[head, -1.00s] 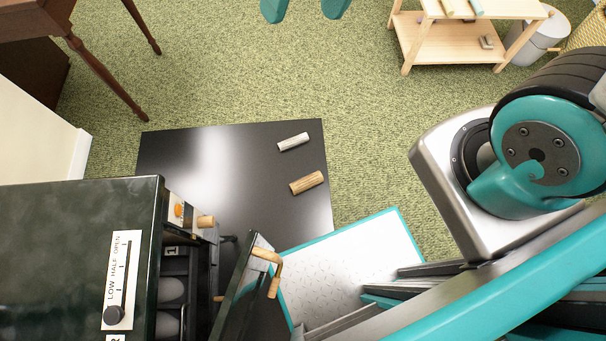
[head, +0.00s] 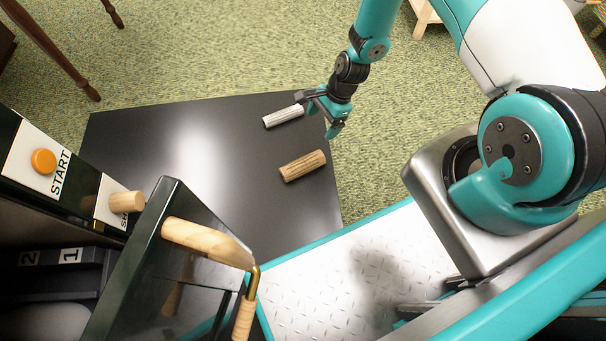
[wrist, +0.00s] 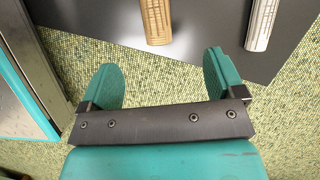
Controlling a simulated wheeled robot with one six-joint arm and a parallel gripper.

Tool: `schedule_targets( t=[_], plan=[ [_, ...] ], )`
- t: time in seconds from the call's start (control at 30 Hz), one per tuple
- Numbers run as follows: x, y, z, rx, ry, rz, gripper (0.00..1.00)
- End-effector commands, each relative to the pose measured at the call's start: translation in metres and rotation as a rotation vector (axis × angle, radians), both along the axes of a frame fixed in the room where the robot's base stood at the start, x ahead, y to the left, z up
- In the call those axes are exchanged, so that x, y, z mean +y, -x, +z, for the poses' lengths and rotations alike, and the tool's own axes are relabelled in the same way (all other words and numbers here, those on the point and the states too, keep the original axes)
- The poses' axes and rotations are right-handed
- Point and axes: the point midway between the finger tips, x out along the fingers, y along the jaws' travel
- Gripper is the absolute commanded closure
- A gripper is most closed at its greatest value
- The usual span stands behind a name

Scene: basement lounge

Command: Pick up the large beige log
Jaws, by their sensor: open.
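The beige log (head: 302,166) lies on the black floor plate (head: 215,215), near its right edge. It also shows in the wrist view (wrist: 156,20), at the top, beyond the gap between my fingers. A pale whitish log (head: 283,116) lies behind it on the same plate and shows at the top right of the wrist view (wrist: 262,22). My gripper (head: 324,114) is open and empty, at the plate's right edge beside the pale log's right end. In the wrist view my gripper (wrist: 163,75) has its two teal fingers wide apart, touching neither log.
A dark stove-like unit with an orange START button (head: 43,162) stands at left. Its open door with a wooden handle (head: 207,242) juts out in front of the plate. Wooden table legs (head: 55,47) stand at top left. Green carpet (head: 220,60) behind the plate is clear.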

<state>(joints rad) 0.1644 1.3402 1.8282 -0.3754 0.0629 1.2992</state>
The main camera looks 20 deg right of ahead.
Motion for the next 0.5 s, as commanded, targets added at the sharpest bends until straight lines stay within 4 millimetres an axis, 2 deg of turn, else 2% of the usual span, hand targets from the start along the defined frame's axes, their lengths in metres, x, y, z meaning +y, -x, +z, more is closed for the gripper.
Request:
schedule_targets(
  t=[0.03, 0.17, 0.5],
  plan=[
    [-0.001, 0.003, -0.017, 0.008, 0.001, -0.019, 0.12],
    [0.002, 0.006, -0.037, 0.019, 0.001, -0.040, 0.12],
    [0.031, 0.008, -0.108, 0.017, 0.002, -0.037, 0.12]
  ],
)
